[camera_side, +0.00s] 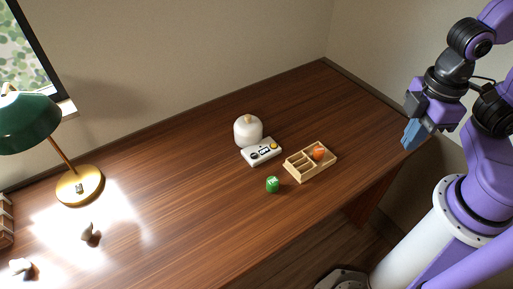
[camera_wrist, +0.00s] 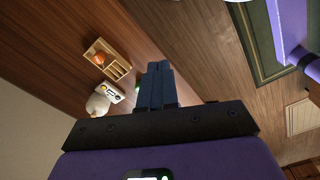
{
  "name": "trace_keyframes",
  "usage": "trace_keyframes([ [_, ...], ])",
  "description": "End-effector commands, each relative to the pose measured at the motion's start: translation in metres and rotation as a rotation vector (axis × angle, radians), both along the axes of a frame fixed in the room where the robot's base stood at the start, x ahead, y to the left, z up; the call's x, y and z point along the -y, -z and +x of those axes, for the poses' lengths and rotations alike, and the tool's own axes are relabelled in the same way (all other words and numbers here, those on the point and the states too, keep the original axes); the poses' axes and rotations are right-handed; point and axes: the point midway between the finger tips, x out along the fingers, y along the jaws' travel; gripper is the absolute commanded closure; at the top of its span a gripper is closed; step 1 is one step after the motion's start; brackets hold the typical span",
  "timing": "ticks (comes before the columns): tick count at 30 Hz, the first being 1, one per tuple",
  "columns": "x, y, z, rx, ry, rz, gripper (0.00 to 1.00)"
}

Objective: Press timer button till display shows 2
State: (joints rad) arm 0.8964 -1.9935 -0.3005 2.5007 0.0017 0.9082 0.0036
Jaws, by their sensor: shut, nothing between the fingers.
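The timer (camera_side: 262,152) is a small white box on the wooden desk, with a yellow button at its right end, a dark display in the middle and a dark round part at its left. My gripper (camera_side: 410,142) is shut and empty, in the air past the desk's right edge, well to the right of the timer. Its blue fingers (camera_wrist: 157,72) are together in the wrist view.
A white lidded jar (camera_side: 248,132) stands right behind the timer. A wooden divided tray (camera_side: 296,171) holding an orange-red object (camera_side: 319,153) is to its right. A green lamp (camera_side: 30,122) stands left. The desk's right part is clear.

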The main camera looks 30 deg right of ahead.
Motion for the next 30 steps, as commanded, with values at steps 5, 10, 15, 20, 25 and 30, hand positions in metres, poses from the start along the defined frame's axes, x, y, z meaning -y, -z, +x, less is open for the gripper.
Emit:
trace_keyframes([
  [5,-0.018,0.006,0.018,0.019,0.075,0.035,1.0],
  [10,-0.053,0.02,0.059,0.059,0.234,0.119,1.0],
  [15,-0.087,0.038,0.107,0.102,0.408,0.22,1.0],
  [20,-0.111,0.059,0.154,0.137,0.569,0.318,1.0],
  [25,-0.128,0.083,0.204,0.17,0.734,0.426,1.0],
  [30,-0.137,0.11,0.252,0.198,0.894,0.541,1.0],
])
